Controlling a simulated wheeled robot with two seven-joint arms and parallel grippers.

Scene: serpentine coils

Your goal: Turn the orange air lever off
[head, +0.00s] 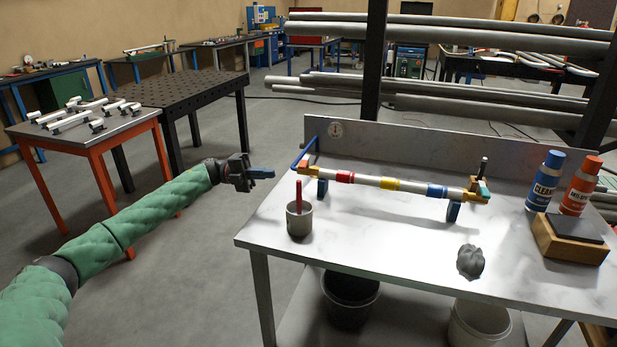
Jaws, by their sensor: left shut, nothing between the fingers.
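A silvery pipe with red, yellow and blue bands (390,184) lies level on blue supports on the grey metal table. At its left end is a small orange piece (308,169), beside a blue bent tube; I take it for the air lever, but its exact position is too small to tell. My left gripper (269,173) has blue fingers, shut and empty. It is in the air just off the table's left edge, to the left of the orange piece and apart from it. My right gripper is out of view.
A grey cup (299,219) with a red-handled tool stands near the table's left edge. A brass fitting (475,189) is at the pipe's right end. A crumpled grey cloth (470,261), blue bottle (545,181), orange bottle (580,187) and wooden block (569,240) are on the right.

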